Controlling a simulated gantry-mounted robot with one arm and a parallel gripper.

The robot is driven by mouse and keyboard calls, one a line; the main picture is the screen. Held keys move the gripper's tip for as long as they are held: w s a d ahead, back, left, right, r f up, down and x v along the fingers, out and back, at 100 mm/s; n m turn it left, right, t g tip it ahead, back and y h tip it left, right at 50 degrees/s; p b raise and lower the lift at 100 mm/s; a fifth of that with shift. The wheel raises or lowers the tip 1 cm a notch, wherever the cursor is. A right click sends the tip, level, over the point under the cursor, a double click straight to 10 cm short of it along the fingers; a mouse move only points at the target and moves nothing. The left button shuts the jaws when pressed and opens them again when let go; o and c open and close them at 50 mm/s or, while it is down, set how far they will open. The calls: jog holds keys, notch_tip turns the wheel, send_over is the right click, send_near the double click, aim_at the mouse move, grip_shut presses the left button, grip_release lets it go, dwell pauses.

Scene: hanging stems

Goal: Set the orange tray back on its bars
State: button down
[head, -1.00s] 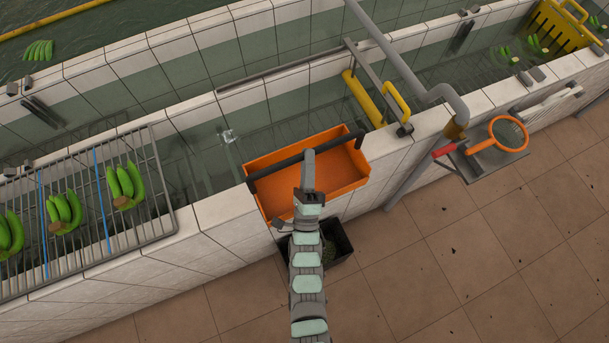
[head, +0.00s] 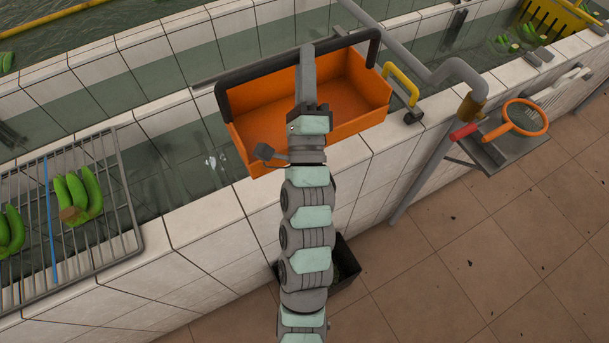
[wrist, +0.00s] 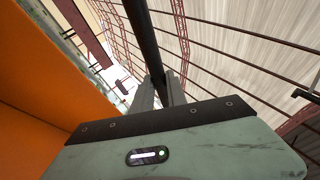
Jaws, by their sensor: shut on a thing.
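The orange tray (head: 350,95) hangs from its black handle (head: 245,85) over the water channel and its near wall, with the inside facing up. My gripper (head: 307,55) is shut on the middle of the handle. In the wrist view my fingers (wrist: 160,92) close on the dark handle bar (wrist: 143,40), and the tray's orange side (wrist: 50,65) fills the left. A grey bar (head: 205,83) shows behind the tray's left end; the rest of it is hidden by the tray. My arm covers part of the tray's front.
A wire rack (head: 100,240) with green bananas (head: 88,192) lies at left. A yellow handle (head: 402,86) and a grey pipe (head: 462,70) stand close at the tray's right. A black bin (head: 345,262) is on the floor below.

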notch_tip(320, 180, down, 19)
jog(key=shift+s+f, duration=0.15)
jog(key=shift+f, duration=0.05)
dwell(0.4)
jog(key=shift+f, duration=0.2)
jog(key=c, duration=1.3)
grip_release()
jog(key=shift+c, duration=0.2)
